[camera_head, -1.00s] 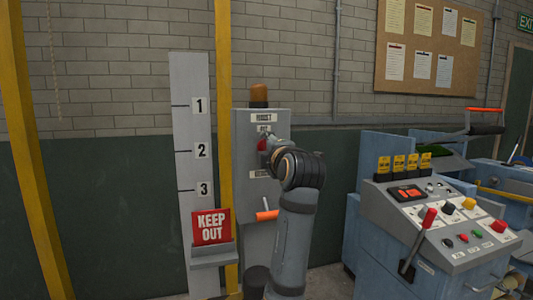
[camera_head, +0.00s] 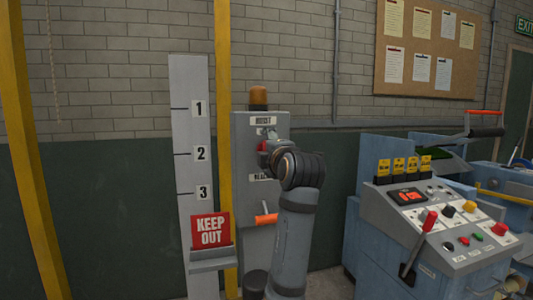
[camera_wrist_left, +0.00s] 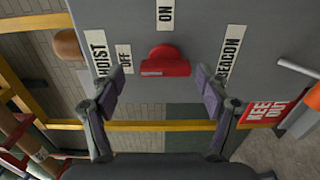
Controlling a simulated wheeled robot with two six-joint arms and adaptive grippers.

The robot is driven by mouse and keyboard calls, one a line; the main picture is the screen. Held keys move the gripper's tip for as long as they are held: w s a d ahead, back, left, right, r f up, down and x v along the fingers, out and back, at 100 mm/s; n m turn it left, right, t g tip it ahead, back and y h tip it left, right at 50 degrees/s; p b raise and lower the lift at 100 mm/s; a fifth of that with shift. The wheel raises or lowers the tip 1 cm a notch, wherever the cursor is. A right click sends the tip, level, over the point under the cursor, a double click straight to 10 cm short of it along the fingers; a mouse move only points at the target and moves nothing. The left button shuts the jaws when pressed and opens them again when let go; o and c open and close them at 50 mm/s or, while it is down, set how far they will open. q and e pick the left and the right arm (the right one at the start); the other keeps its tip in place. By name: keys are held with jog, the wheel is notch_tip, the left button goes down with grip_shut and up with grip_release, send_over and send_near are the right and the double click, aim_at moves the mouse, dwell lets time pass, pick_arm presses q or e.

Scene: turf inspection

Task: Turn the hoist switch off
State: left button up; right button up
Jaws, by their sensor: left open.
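The hoist switch is a red handle (camera_wrist_left: 165,67) on a grey panel (camera_wrist_left: 225,25). Its red also shows in the head view (camera_head: 262,146), partly hidden by my left wrist. The HOIST label (camera_wrist_left: 98,54) is farther left. My left gripper (camera_wrist_left: 160,78) is open, its fingers on either side of the handle with gaps between; I cannot tell how deep they reach. My right gripper is not in view.
An amber beacon (camera_head: 258,97) tops the panel, with a BEACON label (camera_wrist_left: 229,53) and orange-ended lever (camera_head: 266,219) lower down. A KEEP OUT sign (camera_head: 210,230) and yellow post (camera_head: 224,120) stand left. A control console (camera_head: 445,225) stands right.

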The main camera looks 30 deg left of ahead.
pick_arm(q)
jog(key=r, duration=0.2)
jog(key=a+r, duration=0.1)
jog(key=r, duration=0.2)
jog(key=w+r, duration=0.1)
jog(key=r, duration=0.2)
jog(key=shift+w+a, duration=0.1)
jog(key=shift+a, duration=0.25)
jog(key=shift+w+r, duration=0.15)
jog(key=shift+r, duration=0.35)
notch_tip(320, 180, down, 6)
jog(key=shift+d+r+g+h, duration=0.1)
jog(key=shift+d+g+h, duration=0.05)
jog(key=shift+g+h, duration=0.85)
jog(key=shift+s+d+r, duration=0.15)
jog(key=shift+s+d, duration=0.15)
jog(key=shift+s, duration=0.2)
jog(key=shift+s+d+f, duration=0.15)
jog(key=shift+d+f, duration=0.1)
jog(key=shift+f, duration=0.1)
jog(key=b, duration=0.3)
send_near(262, 139)
jog(key=shift+s+d+f, duration=0.75)
jog(key=shift+s+d, duration=0.8)
jog(key=shift+d, duration=0.25)
jog(key=shift+b+v, duration=0.75)
jog(key=shift+v, duration=0.4)
jog(key=shift+f, duration=0.2)
